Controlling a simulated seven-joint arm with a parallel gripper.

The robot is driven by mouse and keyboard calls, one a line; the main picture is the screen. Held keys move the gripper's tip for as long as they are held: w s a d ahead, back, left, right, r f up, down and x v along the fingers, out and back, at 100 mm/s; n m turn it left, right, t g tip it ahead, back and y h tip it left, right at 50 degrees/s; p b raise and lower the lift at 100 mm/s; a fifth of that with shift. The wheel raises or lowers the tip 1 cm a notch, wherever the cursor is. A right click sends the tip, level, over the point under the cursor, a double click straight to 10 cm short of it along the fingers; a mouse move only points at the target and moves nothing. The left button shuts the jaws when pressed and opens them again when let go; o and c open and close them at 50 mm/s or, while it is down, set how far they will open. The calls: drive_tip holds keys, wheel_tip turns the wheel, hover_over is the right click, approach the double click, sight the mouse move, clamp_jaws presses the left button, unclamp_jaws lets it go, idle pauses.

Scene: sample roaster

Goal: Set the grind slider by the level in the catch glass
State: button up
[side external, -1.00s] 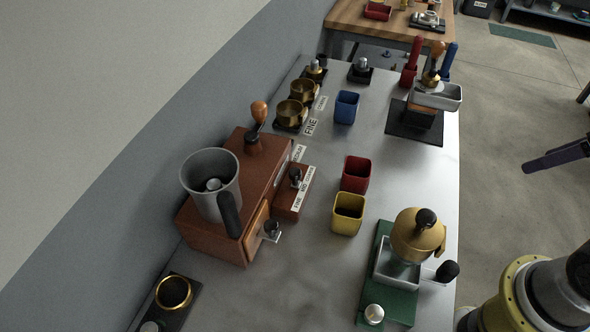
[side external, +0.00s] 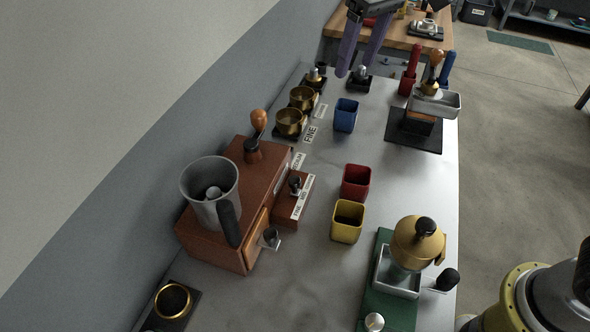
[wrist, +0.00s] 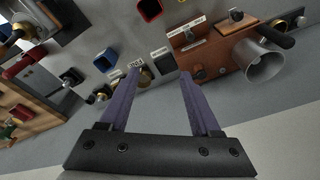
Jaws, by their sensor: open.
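The grind slider is a small dark knob (side external: 294,183) on a low red-brown box (side external: 288,210) with a white lettered strip, beside the red-brown grinder (side external: 225,225). The slider box also shows in the wrist view (wrist: 186,38), but the knob's exact setting is too small to read. I cannot pick out the catch glass or its level for sure. My gripper (side external: 351,74) is open and empty, with purple fingers, above the far end of the metal table. It is well away from the slider. Its spread fingers show in the wrist view (wrist: 150,86).
A grey metal cup (side external: 212,190) with a dark handle stands on the grinder. Blue (side external: 345,115), red (side external: 356,182) and yellow (side external: 347,221) square cups stand mid-table. A gold pot (side external: 415,243) is at the green base (side external: 383,302). Brass cups (side external: 290,122) line the wall side.

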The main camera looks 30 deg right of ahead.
drive_tip(key=w+a+f+n+g, duration=0.1)
drive_tip(key=w+a+f, duration=0.1)
drive_tip(key=a+f, duration=0.45)
drive_tip(key=n, duration=0.1)
hover_over(295, 179)
wheel_tip(295, 179, down, 5)
drive_tip(key=shift+g+h, duration=0.4)
wheel_tip(295, 179, down, 13)
drive_tip(key=shift+f, duration=0.1)
clamp_jaws()
idle(0.7)
